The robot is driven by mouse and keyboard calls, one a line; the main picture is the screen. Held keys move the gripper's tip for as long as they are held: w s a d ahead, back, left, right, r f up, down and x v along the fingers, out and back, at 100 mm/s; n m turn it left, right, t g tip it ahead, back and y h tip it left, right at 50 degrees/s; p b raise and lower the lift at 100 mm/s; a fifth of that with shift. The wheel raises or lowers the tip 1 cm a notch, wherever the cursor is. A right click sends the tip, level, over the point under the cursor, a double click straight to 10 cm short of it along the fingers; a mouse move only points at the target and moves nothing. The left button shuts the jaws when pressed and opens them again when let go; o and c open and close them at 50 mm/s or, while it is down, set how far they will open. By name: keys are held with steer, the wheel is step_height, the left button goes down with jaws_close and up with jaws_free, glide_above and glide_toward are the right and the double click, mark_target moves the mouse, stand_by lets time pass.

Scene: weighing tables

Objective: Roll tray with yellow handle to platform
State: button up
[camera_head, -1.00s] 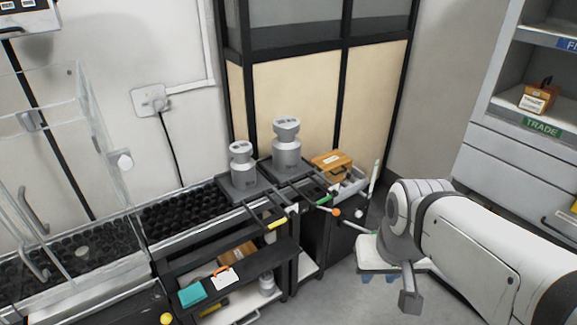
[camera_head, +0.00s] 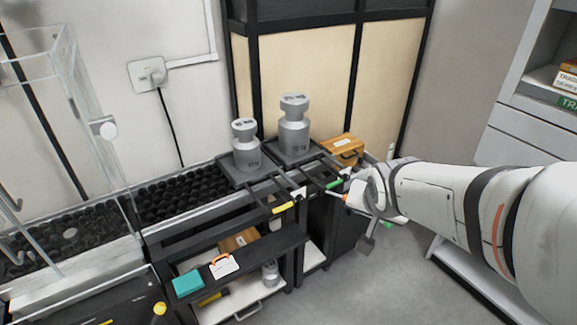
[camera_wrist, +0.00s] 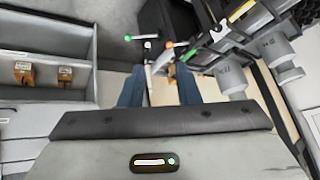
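The tray with the yellow handle (camera_head: 284,207) is a dark flat tray (camera_head: 232,176) on the left of two, with a grey cylindrical weight (camera_head: 246,150) upright on it. The yellow handle also shows at the top of the wrist view (camera_wrist: 241,11). My gripper (camera_wrist: 160,72) shows two blue fingers apart with nothing between them. In the head view my wrist is right of the handles, apart from the yellow one; the fingers are largely hidden there. A black studded bed (camera_head: 190,208) lies left of the tray and another (camera_head: 30,258) lies inside a clear enclosure.
A second tray with a green handle (camera_head: 334,184) carries a larger weight (camera_head: 294,128).

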steer(key=w+a+f+m+t+y+b, duration=0.1)
steer(key=w+a+f+m+t+b, duration=0.15)
steer(key=w+f+b, duration=0.4)
steer(key=m+t+y+b, duration=0.45)
steer(key=y+b, duration=0.45)
steer(key=b, duration=0.3)
glide_toward(283, 206)
steer(key=w+a+g, duration=0.1)
steer(key=w+a, duration=0.1)
steer(key=w, duration=0.1)
steer(key=x, duration=0.2)
steer(key=b+x, duration=0.1)
steer(key=x, duration=0.1)
steer(key=b+x, duration=0.1)
steer(key=x, duration=0.1)
steer(key=shift+w+a+f, duration=0.1)
steer(key=shift+w+f, duration=0.2)
steer(key=shift+f, duration=0.1)
steer(key=shift+c, duration=0.3)
jaws_close()
